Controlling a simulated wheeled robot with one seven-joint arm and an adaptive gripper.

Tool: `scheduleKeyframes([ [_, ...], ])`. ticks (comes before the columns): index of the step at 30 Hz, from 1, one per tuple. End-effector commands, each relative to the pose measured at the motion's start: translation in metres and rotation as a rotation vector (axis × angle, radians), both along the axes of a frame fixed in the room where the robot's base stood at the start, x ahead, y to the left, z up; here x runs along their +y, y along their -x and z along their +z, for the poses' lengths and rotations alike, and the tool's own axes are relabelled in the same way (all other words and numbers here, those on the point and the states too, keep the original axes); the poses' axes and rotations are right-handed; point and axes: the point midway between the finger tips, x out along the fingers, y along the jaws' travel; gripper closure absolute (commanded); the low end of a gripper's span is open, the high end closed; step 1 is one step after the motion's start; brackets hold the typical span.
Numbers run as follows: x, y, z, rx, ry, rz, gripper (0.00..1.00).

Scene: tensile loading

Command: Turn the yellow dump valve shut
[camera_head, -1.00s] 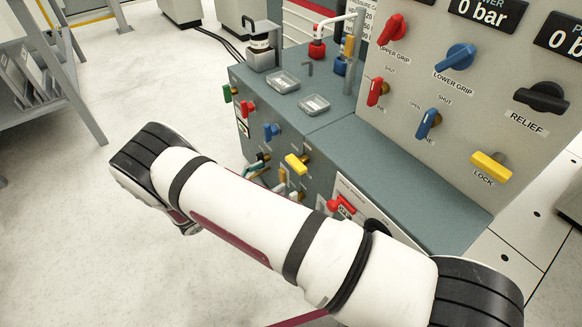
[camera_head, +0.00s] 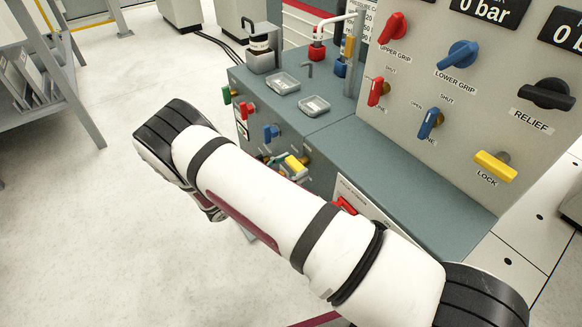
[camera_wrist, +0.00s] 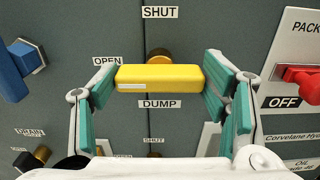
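The yellow dump valve (camera_wrist: 160,78) is a bar handle lying level across its brass stem in the wrist view. The SHUT label is straight above it, OPEN is at its upper left and DUMP is just below. My gripper (camera_wrist: 159,70) is open, with one teal-padded finger beside each end of the bar. The fingers are very close to the bar ends; I cannot tell whether they touch. In the head view the valve (camera_head: 296,165) shows just above my arm, on the cabinet's front, with part of my gripper by it.
A blue valve (camera_wrist: 22,68) is left of my gripper and a red switch (camera_wrist: 300,77) marked OFF is to its right. A brass-stemmed drain valve (camera_wrist: 33,158) is at lower left. The panel (camera_head: 475,90) with more valves rises behind the cabinet top (camera_head: 400,180).

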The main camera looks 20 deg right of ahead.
Motion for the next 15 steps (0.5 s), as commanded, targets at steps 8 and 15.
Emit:
scheduleKeyframes([
  [8, 0.0, 0.0001, -0.0001, -0.003, -0.001, 0.0, 0.61],
  [15, 0.0003, 0.0001, 0.0, -0.06, -0.019, 0.001, 0.61],
])
